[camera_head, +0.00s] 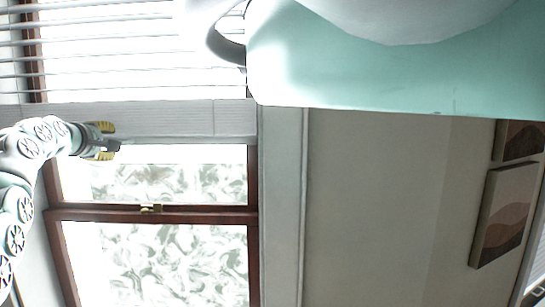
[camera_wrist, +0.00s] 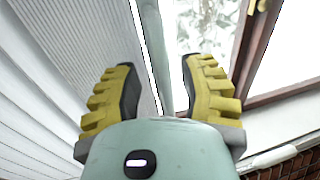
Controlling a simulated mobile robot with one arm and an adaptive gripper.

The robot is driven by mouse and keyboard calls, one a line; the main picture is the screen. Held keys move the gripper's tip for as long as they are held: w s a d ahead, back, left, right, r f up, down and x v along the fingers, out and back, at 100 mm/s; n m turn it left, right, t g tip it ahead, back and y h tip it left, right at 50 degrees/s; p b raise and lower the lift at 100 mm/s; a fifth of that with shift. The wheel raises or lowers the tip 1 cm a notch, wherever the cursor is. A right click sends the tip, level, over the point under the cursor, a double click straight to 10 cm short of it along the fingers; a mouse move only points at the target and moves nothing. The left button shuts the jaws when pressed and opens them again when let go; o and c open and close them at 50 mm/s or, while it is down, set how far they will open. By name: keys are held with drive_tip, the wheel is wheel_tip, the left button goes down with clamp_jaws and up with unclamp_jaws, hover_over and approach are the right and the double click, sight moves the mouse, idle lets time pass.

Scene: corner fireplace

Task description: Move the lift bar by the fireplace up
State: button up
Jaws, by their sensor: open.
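The lift bar seems to be the pale bar (camera_wrist: 155,50) running between my fingers in the wrist view, along the edge of a white pleated shade (camera_wrist: 75,45). In the head view the pale shade band (camera_head: 180,119) crosses the window below the slats; I cannot pick out the bar separately there. My gripper (camera_head: 108,141) is at the band's lower edge, at the left. In the wrist view my gripper (camera_wrist: 162,85) has its yellow fingers spread, one on each side of the bar. Gaps seem to show beside both fingers; contact is unclear.
The brown-framed window (camera_head: 150,215) with a brass latch (camera_head: 150,208) lies below the band. Slatted blinds (camera_head: 140,50) hang above. A brick surface (camera_wrist: 290,165) shows at lower right in the wrist view. Pictures (camera_head: 503,215) hang on the right wall.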

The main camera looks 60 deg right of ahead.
drive_tip(key=v, duration=1.2)
idle(0.3)
idle(0.3)
